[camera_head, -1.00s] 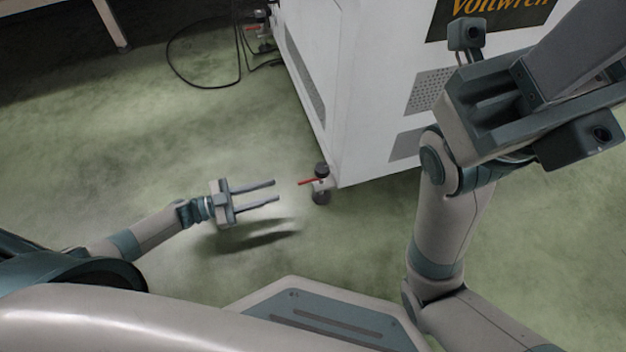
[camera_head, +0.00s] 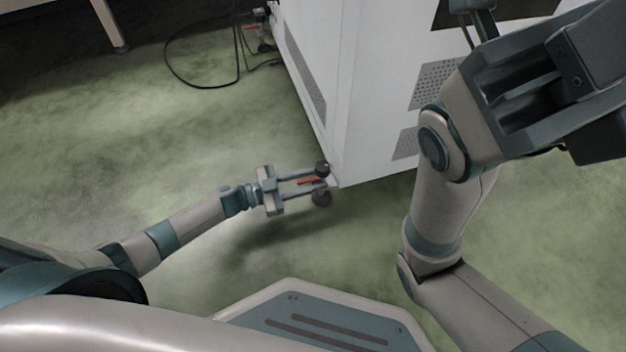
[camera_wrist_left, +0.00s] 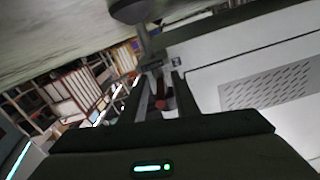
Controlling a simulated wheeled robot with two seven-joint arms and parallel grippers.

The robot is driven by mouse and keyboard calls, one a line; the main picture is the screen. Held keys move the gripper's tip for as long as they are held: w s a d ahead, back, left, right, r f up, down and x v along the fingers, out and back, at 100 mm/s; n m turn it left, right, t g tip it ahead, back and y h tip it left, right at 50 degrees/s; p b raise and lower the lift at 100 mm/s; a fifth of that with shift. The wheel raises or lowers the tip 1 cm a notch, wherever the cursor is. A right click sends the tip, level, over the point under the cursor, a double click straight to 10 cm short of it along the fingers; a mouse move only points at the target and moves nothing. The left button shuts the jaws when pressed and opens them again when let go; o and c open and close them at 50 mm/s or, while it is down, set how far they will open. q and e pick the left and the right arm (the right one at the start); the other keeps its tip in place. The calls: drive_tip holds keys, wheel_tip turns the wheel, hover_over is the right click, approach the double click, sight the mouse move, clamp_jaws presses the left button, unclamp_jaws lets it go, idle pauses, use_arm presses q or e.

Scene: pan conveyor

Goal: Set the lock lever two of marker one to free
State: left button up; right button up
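The red lock lever (camera_head: 312,181) sticks out from a dark caster (camera_head: 321,197) at the near bottom corner of the white machine. My left gripper (camera_head: 318,178) is around the lever, with one finger on each side and the fingers apart. In the left wrist view the red lever (camera_wrist_left: 160,103) shows between the two fingers (camera_wrist_left: 161,92). I cannot tell whether either finger touches it. The right arm is raised at the right; its fingertips are not visible in the head view.
The white machine cabinet (camera_head: 370,110) stands just beyond the caster. A black cable (camera_head: 200,84) lies on the floor by another caster with a red part (camera_head: 264,46) at the back. A table leg (camera_head: 112,25) is at top left. The green floor at left is clear.

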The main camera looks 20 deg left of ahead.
use_arm(q)
clamp_jaws()
